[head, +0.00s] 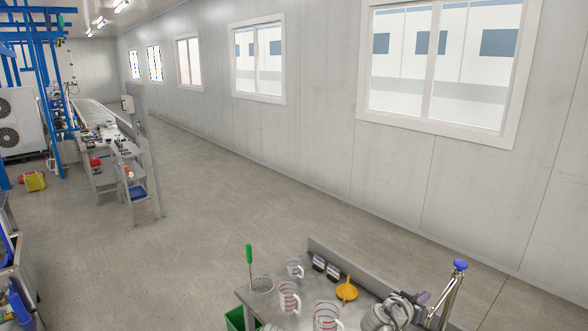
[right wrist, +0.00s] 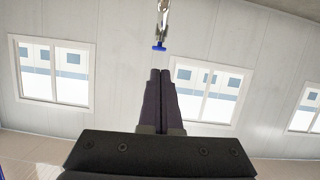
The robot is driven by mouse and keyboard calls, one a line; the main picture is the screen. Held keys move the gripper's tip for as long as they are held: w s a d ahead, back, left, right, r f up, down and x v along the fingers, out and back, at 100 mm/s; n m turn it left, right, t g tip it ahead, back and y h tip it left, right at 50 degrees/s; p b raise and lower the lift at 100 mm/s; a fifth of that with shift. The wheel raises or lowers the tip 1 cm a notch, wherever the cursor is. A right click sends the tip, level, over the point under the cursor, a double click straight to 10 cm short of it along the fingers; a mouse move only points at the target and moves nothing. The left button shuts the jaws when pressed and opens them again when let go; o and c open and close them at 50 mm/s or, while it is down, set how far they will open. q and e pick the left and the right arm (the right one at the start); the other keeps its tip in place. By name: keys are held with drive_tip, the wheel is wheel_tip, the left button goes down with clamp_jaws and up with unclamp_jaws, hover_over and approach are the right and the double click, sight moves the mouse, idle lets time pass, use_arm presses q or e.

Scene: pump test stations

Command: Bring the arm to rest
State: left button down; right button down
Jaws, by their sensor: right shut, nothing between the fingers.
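My right gripper (head: 424,297) is at the lower right of the head view, over the bench and just left of a metal post with a blue knob (head: 460,265). In the right wrist view, its two dark fingers (right wrist: 159,75) lie together, shut with nothing between them. The blue knob also shows there beyond the fingertips (right wrist: 159,47), apart from them in the picture. My left gripper is in neither view.
The bench (head: 262,307) holds clear jugs with red marks (head: 289,298), a yellow funnel (head: 347,290) and a green-handled strainer (head: 249,254). A green bin (head: 236,320) is at its left. Open floor (head: 220,210) lies beyond, up to the windowed wall.

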drive_tip(key=s+a+f+n+g+y+b, duration=0.3)
drive_tip(key=s+a+f, duration=0.1)
drive_tip(key=a+f, duration=0.45)
drive_tip(key=s+a+f+n+g+y+b, duration=0.25)
drive_tip(key=s+a+f, duration=0.25)
drive_tip(key=a+f, duration=0.3)
drive_tip(key=s+a+f+n+g+y+b, duration=0.1)
drive_tip(key=s+a+f+n+g+y, duration=0.1)
drive_tip(key=s+a+f+n, duration=0.1)
drive_tip(key=s+a+f+n+g+y+b, duration=0.1)
drive_tip(key=s+a+f+n+g+y, duration=0.1)
drive_tip(key=s+a, duration=0.4)
drive_tip(key=shift+s+a+f+n, duration=0.25)
drive_tip(key=shift+a+f+n, duration=0.5)
drive_tip(key=shift+a+n, duration=0.45)
